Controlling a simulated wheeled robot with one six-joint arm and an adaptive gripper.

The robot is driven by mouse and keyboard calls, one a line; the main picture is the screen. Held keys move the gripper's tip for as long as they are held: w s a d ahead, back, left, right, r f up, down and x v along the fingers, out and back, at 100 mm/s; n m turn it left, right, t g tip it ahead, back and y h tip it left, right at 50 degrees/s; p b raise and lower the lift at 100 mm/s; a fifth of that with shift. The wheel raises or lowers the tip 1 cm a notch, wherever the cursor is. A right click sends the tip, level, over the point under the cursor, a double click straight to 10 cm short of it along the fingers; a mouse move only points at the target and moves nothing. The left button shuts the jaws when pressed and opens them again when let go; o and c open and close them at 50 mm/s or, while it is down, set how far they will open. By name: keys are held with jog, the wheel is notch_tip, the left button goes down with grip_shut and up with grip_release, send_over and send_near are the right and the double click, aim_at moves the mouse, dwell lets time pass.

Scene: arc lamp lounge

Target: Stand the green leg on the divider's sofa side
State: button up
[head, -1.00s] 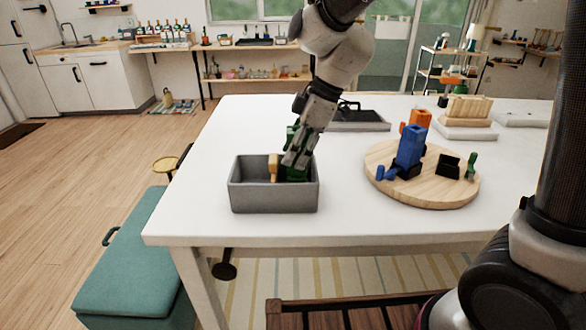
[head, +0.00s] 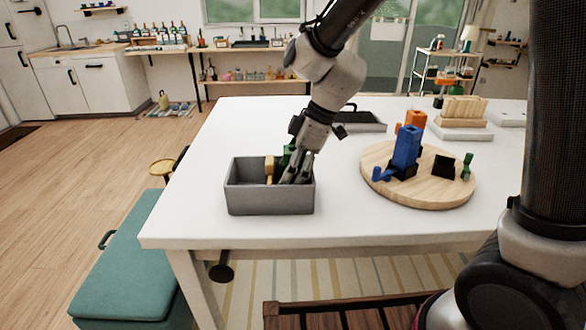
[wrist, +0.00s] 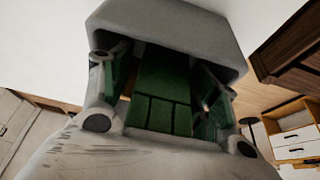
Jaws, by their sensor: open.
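A grey open box (head: 270,200) stands on the white table. My gripper (head: 293,178) reaches down into its right part and is open. A green block-like piece (wrist: 160,95) with grooves lies between its fingers in the wrist view; some green also shows behind the fingers in the head view (head: 287,153). Its foot is hidden, and contact with the fingers cannot be told. A tan piece (head: 269,168) stands in the box, left of the fingers. Another small green piece (head: 467,163) stands on the round wooden board (head: 430,198) to the right. I cannot make out a divider in the box.
The board also holds a tall blue piece (head: 406,146), an orange piece (head: 415,120) and a black piece (head: 443,167). A dark tray (head: 362,122) lies behind my gripper, and a wooden rack (head: 465,108) is at the back right. The table's front is clear.

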jog(key=shift+r, duration=0.1)
jog(key=v, duration=1.2)
jog(key=s+d+m+t+h, duration=0.1)
jog(key=s+d+m, duration=0.4)
jog(key=d, duration=0.4)
jog(key=s+d+r+m+t+h, duration=0.1)
jog(key=s+d+m+h, duration=0.1)
jog(key=s+d+m, duration=0.4)
jog(key=s+d+r+m+t+h, duration=0.1)
jog(key=s+d+m, duration=0.4)
jog(key=d, duration=0.8)
jog(key=shift+m+t+h, duration=0.3)
jog(key=shift+m+t, duration=0.2)
jog(key=shift+m, duration=0.3)
jog(key=shift+s+d+r, duration=0.1)
jog(key=shift+s+r, duration=0.05)
